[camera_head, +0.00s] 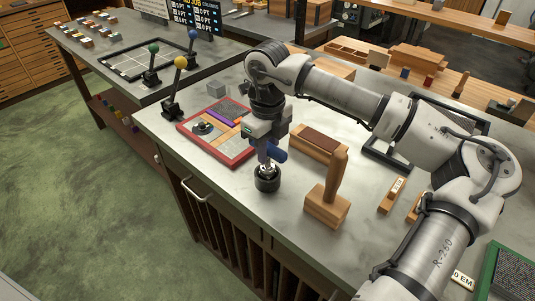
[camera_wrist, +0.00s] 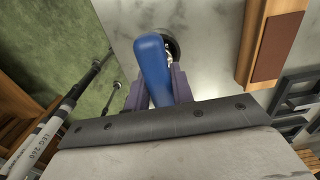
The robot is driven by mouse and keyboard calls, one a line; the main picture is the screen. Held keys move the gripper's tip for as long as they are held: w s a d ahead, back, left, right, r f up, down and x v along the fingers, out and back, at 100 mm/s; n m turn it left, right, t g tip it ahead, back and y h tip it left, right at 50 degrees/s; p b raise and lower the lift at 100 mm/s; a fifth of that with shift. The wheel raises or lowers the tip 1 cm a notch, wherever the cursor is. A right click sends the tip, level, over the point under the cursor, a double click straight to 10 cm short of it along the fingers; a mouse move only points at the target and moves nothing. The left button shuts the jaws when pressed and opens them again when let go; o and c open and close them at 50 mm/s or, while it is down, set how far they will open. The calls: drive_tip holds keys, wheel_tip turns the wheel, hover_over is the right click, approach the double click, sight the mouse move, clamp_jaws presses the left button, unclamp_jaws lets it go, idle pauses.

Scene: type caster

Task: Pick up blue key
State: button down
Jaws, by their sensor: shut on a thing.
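The blue key (camera_head: 278,153) is a rounded blue piece, seen end-on and large in the wrist view (camera_wrist: 152,65). My gripper (camera_head: 266,153) points down over the near part of the workbench. Its two purple-grey fingers, seen in the wrist view (camera_wrist: 158,90), are closed on either side of the key. A dark round base with a bright metal top (camera_head: 267,181) is just below the key. In the wrist view the dark round base (camera_wrist: 172,47) is partly hidden behind the key. I cannot tell whether the key touches it.
A red-framed tray (camera_head: 231,162) with blocks lies left of my gripper. A wooden block with a dark top (camera_head: 319,144) and a wooden stamp-like handle (camera_head: 337,173) stand close on the right.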

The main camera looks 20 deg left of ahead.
wheel_tip(320, 180, up, 18)
drive_tip(key=b, duration=0.2)
drive_tip(key=shift+r+b, duration=0.25)
drive_tip(key=shift+b, duration=0.15)
idle(1.3)
drive_tip(key=c, duration=1.9)
unclamp_jaws()
clamp_jaws()
